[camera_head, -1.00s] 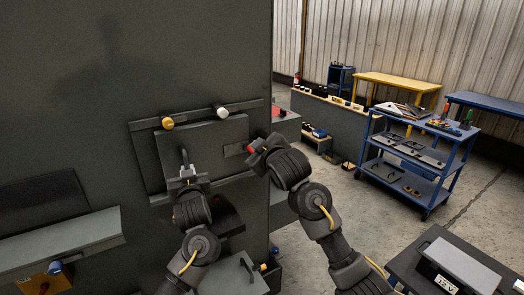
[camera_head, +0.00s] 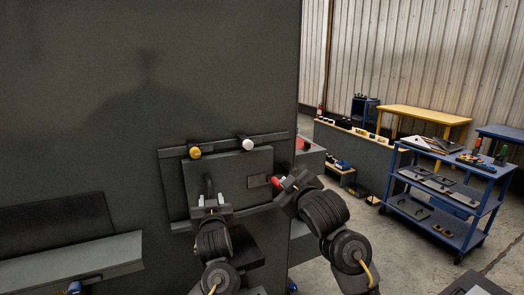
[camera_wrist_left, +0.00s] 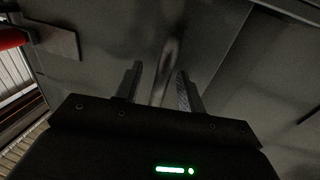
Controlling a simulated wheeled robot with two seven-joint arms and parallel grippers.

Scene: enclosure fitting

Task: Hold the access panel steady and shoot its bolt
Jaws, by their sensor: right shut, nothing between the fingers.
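The access panel (camera_head: 234,164) is a grey plate set against the dark enclosure wall, with an upright bar handle (camera_head: 208,184) on its left part. My left gripper (camera_head: 211,201) is at the handle; in the left wrist view its fingers (camera_wrist_left: 160,85) stand apart on either side of the bar (camera_wrist_left: 168,72), with a gap visible.
A yellow knob (camera_head: 195,153) and a white knob (camera_head: 247,144) sit on the rail above the panel. A grey shelf (camera_head: 70,260) juts out at lower left. A blue trolley (camera_head: 440,200) with tools stands to the right, with open floor before it.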

